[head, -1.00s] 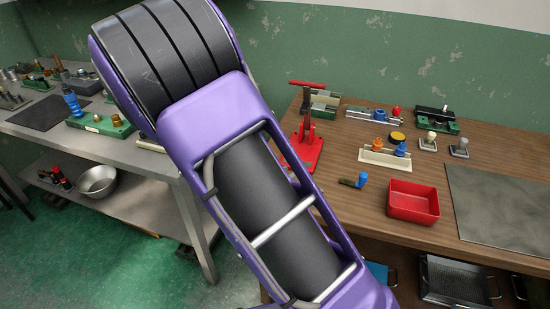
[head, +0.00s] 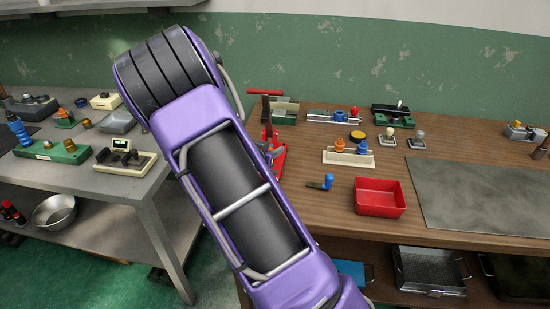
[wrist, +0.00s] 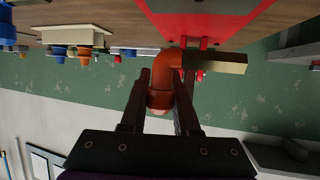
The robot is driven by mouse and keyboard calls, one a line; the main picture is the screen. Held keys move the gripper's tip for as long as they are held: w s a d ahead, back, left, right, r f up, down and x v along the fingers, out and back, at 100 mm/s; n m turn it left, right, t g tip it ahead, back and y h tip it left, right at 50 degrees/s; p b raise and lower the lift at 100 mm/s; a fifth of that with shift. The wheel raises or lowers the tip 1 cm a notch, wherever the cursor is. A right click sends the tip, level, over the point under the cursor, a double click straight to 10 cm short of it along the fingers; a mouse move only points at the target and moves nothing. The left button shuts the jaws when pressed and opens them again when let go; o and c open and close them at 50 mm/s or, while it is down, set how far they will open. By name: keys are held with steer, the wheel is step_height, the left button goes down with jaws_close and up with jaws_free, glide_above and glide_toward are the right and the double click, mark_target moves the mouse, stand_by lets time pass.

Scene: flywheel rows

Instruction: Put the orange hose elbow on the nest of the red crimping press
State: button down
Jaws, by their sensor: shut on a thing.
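The orange hose elbow (wrist: 163,70) is held between the two dark fingers of my gripper (wrist: 160,95) in the wrist view. Its bent end joins a straight olive stem (wrist: 220,62) pointing right. The red crimping press (head: 278,158) stands at the left end of the wooden bench, partly hidden behind my arm in the head view, with its red lever on top. A red plate of it (wrist: 205,14) shows close by at the top of the upside-down wrist view. The nest is not clear to see, and I cannot tell whether the elbow touches the press. My gripper is hidden in the head view.
On the wooden bench are a blue elbow (head: 327,182), a red bin (head: 380,197), a cream rack (head: 348,158) with orange and blue pieces, and several fixtures behind. A grey mat (head: 480,192) lies bare at the right. A grey bench (head: 95,185) with tools stands left.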

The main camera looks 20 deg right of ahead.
steer(key=shift+w+d+f, duration=0.15)
steer(key=shift+w+d, duration=0.2)
steer(key=shift+d, duration=0.05)
steer(key=shift+f+b, duration=0.3)
steer(key=shift+f, duration=1.3)
steer(key=shift+f, duration=0.15)
steer(key=c, duration=0.6)
jaws_free()
steer(key=shift+c, duration=0.2)
steer(key=shift+r, duration=0.2)
steer(key=p+v, duration=0.1)
steer(key=v, duration=1.1)
